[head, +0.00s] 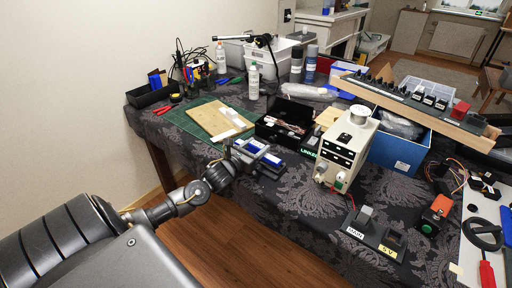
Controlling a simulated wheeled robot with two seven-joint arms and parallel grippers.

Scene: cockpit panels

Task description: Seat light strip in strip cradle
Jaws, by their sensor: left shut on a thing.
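My left gripper (238,153) reaches in from the lower left to the table's front edge. It is shut on a small piece with blue and white faces, which looks like the light strip (252,146). The fingers partly hide this piece. Just right of it and below is a dark block with a blue top (272,160), which may be the strip cradle; I cannot tell for sure. The held piece overlaps this block in the picture, and I cannot tell whether they touch. My right gripper is not in view.
A wooden board (205,118) with white pieces lies on a green mat (176,117) behind the gripper. A black open box (270,131) and a cream power unit (347,150) stand to the right. Dark patterned cloth (300,200) is bare in front.

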